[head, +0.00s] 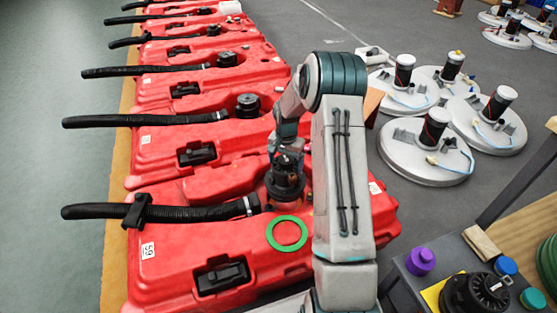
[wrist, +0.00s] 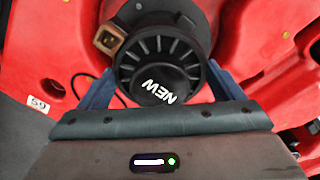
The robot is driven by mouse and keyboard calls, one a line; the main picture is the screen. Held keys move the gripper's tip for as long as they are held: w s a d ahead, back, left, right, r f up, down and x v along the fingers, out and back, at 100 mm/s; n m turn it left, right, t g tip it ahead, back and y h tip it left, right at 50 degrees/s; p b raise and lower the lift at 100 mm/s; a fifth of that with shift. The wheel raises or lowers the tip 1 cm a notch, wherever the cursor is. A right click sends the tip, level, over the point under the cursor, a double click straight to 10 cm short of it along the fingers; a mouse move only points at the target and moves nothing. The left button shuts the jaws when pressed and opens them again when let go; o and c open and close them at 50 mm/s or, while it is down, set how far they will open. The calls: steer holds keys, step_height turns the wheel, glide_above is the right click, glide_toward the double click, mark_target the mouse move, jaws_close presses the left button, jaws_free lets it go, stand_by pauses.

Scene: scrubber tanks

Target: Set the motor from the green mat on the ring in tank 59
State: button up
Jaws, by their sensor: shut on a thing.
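My gripper (head: 286,157) is shut on a black motor (head: 285,186). In the wrist view my gripper's blue fingers (wrist: 165,85) are on either side of the motor (wrist: 158,68), whose cap reads "NEW". A brass-coloured connector (wrist: 108,39) sticks out beside it. The motor looks upright over the red tank 59 (head: 180,240), which bears a "59" label (wrist: 38,104). A green ring (head: 287,233) shows on the tank's top, just nearer than the motor in the head view. I cannot tell the gap beneath the motor. The green mat cannot be made out.
Other red tanks (head: 160,150) with black hoses stand in a row behind. White round lids (head: 420,165) with motors lie on the floor at right. A workbench at lower right holds another black motor (head: 478,294) on a yellow mat (head: 432,295), coloured caps and a wooden block (head: 482,243).

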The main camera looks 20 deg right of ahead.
steer(key=shift+w+d+f, duration=0.15)
steer(key=shift+d+f, duration=0.1)
steer(key=shift+f, duration=0.05)
steer(key=shift+f+b, duration=1.75)
steer(key=shift+f, duration=1.1)
steer(key=shift+f+b, duration=0.75)
steer(key=shift+f, duration=0.7)
stand_by(0.4)
steer(key=o, duration=1.8)
steer(key=shift+f, duration=0.1)
